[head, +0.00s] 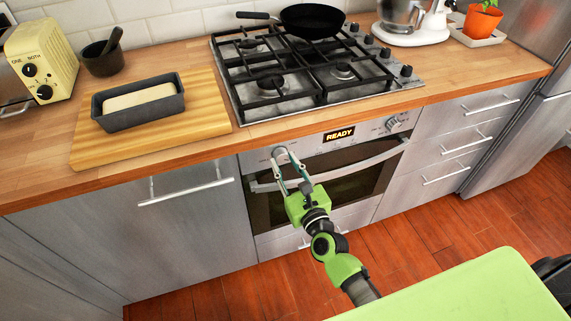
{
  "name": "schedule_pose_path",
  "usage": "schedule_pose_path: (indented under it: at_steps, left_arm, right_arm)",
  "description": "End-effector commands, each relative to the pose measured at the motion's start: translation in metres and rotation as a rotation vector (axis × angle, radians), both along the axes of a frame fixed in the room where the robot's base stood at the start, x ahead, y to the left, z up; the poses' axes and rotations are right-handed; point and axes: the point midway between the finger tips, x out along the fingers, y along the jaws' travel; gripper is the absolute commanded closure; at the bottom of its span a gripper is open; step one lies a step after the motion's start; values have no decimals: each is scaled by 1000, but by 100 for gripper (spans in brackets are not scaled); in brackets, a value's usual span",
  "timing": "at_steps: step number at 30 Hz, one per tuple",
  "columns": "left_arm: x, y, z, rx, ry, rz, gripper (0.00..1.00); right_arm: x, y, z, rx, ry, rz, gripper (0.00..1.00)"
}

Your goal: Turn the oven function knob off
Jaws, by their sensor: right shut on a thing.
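The oven (325,185) is built into the steel fronts below the hob. Its panel has a lit display (339,134) that reads "READY". A round knob (280,152) sits at the left end of the panel, and I take it for the function knob. My right gripper (281,158) reaches up to it, with its fingers shut on the knob. The fingers partly cover the knob, so its pointer and marks cannot be read. A second knob (393,123) sits at the right end of the panel, clear of the gripper. My left gripper is not in view.
The oven door handle (345,164) runs just below the panel, close to my right gripper. The wooden worktop (210,150) juts out above. A gas hob (320,70) carries a black pan (312,20). Drawers with bar handles stand on the right.

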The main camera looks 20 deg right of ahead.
Motion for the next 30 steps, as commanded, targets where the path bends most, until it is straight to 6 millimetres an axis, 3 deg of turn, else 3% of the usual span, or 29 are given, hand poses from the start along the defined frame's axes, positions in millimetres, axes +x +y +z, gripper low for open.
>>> schedule_pose_path:
  at_steps: [11,30]
  left_arm:
    - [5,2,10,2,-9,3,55]
    - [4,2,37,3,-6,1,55]
  right_arm:
    - [1,-1,3,-198,-7,0,94]
    - [1,-2,6,-800,-29,-1,94]
